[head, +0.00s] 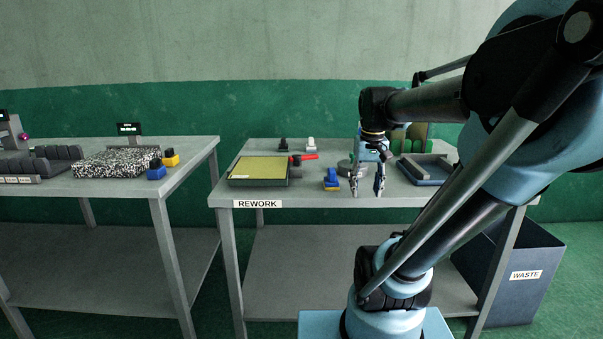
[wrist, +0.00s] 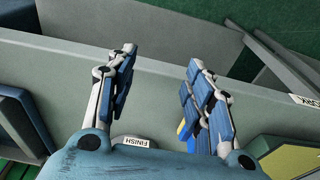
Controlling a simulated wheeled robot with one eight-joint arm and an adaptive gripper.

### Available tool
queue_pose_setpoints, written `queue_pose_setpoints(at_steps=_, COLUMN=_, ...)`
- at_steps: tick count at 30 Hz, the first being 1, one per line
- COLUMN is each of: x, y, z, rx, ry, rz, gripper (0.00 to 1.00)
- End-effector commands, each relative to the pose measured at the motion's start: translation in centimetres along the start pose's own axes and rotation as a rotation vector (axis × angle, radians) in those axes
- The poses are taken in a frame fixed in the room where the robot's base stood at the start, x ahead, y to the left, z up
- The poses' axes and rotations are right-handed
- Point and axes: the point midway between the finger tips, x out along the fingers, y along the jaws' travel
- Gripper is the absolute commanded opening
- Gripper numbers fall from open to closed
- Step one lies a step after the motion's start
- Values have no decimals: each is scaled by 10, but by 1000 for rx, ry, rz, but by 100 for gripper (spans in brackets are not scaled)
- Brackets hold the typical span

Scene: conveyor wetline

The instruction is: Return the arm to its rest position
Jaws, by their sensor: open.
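My gripper (head: 366,186) hangs from the arm above the front part of the rework table (head: 350,197), with its fingers pointing down. In the wrist view my gripper (wrist: 163,75) shows its two blue-and-white fingers spread wide apart with nothing between them. The table's grey top (wrist: 160,110) and front edge lie below it. A blue and yellow block (head: 331,180) stands on the table to the left of the fingers, and is partly hidden behind the right finger in the wrist view.
A yellow-topped tray (head: 258,170) sits at the table's left, a grey-blue tray (head: 425,170) at its right. A red-handled tool (head: 304,157) lies behind. A waste bin (head: 520,265) stands at right. Another table (head: 185,190) with a speckled slab (head: 112,162) stands left, across a gap.

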Motion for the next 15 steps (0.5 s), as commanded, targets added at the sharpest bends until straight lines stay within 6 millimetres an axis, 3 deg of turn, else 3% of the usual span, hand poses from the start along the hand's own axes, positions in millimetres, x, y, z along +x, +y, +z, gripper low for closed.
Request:
queue_pose_setpoints(at_steps=1, x=13, y=0, z=16, rx=-1, ry=6, rz=0, gripper=47)
queue_pose_setpoints(at_steps=9, x=78, y=-2, z=85, rx=-5, ry=44, rz=1, gripper=47)
queue_pose_setpoints(at_steps=15, x=114, y=-2, z=116, rx=-7, ry=64, rz=1, gripper=47)
